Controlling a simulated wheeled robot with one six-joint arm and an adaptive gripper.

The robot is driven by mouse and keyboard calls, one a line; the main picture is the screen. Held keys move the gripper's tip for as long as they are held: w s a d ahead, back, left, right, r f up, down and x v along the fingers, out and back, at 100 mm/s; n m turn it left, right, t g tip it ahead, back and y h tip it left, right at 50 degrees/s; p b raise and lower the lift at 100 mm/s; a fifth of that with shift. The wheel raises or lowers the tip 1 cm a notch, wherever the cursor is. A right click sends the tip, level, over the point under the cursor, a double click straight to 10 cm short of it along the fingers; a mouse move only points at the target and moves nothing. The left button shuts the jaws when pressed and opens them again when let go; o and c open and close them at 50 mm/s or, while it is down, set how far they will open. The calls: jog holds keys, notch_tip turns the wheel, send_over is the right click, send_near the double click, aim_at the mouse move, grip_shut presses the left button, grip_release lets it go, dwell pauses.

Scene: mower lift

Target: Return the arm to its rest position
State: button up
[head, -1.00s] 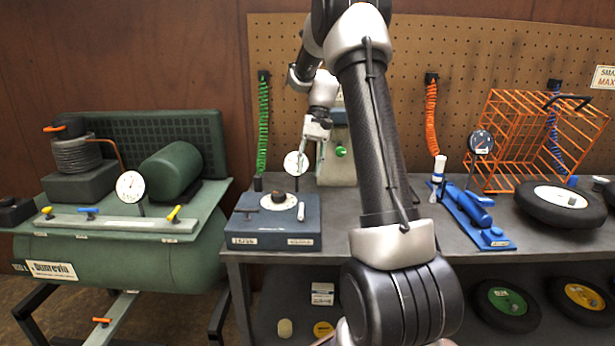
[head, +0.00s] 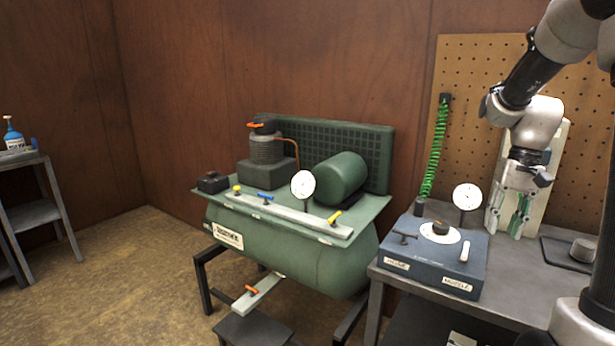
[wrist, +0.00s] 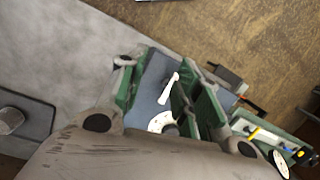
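My gripper (head: 505,232) hangs fingers down at the right of the head view, above the bench and just right of the blue control box (head: 432,257). Its two fingers are apart with nothing seen between them that it holds. In the wrist view my gripper (wrist: 168,85) shows green-padded fingers spread on either side. The blue box (wrist: 152,78) with its white lever (wrist: 170,88) shows beyond the gap. My arm is bent, with its upper links cut off by the right edge of the head view.
A green compressor (head: 290,250) stands left of the bench (head: 520,292). A round gauge (head: 467,197) rises behind the blue box. A green coiled hose (head: 436,150) hangs on the pegboard (head: 470,80). A grey shelf (head: 35,215) stands far left. Floor (head: 130,260) between is clear.

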jog(key=s+a+r+n+t+h, duration=0.1)
jog(key=s+a+r+n+t, duration=0.1)
jog(key=s, duration=0.6)
jog(key=s+a+r+n+t, duration=0.2)
jog(key=s+a+r, duration=0.3)
jog(key=s, duration=0.4)
jog(key=shift+a+r+t+h, duration=0.25)
jog(key=shift+a+t+h, duration=0.2)
jog(key=shift+t, duration=0.45)
